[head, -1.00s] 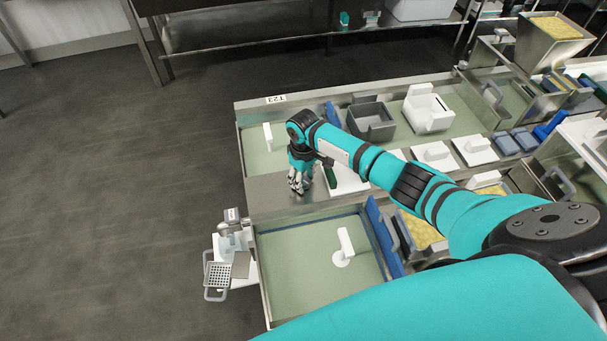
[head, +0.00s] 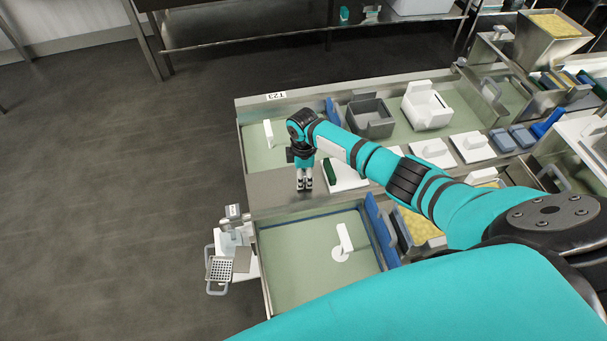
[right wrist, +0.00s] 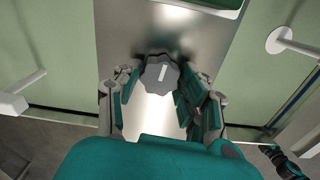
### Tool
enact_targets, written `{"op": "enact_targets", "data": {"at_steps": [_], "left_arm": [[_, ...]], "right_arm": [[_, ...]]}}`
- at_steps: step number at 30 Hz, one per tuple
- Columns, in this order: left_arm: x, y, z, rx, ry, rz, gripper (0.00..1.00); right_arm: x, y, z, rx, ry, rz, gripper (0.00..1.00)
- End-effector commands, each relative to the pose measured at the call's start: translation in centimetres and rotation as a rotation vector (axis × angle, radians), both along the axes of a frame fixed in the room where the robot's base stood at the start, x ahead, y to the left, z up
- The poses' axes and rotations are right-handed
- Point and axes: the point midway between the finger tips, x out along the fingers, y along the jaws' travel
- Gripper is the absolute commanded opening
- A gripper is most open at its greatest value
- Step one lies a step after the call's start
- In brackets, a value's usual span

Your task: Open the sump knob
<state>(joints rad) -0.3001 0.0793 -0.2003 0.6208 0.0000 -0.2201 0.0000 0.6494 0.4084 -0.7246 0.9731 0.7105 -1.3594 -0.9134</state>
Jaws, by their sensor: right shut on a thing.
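The sump knob (right wrist: 160,74) is a grey scalloped disc with a white mark, on the bare metal deck (right wrist: 210,40) between two green-floored basins. In the right wrist view the white mark runs nearly upright, tilted slightly right at its top. My right gripper (head: 305,187) points down at the deck. Its fingers lie on both sides of the knob in the right wrist view, shut on it. In the head view the knob is hidden by the gripper. My left gripper is in neither view.
A white board (head: 347,176) with a dark green item (head: 329,171) lies right of the gripper. White T-shaped pieces stand in the near basin (head: 344,237) and far basin (head: 268,132). A grey box (head: 370,119) and a white box (head: 427,109) stand farther back.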

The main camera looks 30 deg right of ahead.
Motion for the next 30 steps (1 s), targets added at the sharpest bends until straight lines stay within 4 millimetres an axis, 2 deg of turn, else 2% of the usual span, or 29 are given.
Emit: {"op": "enact_targets", "data": {"at_steps": [9,25,26,30], "left_arm": [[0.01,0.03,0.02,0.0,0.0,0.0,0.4],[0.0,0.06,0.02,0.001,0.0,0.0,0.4],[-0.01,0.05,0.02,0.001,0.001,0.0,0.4],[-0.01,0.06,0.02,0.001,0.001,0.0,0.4]], "right_arm": [[0.07,0.02,0.06,0.001,-0.001,0.111,0.09],[0.07,0.02,0.07,0.0,-0.002,0.131,0.09],[0.07,0.02,0.07,0.0,-0.002,0.131,0.45],[0.06,0.01,0.05,0.001,-0.001,0.13,0.62]]}}
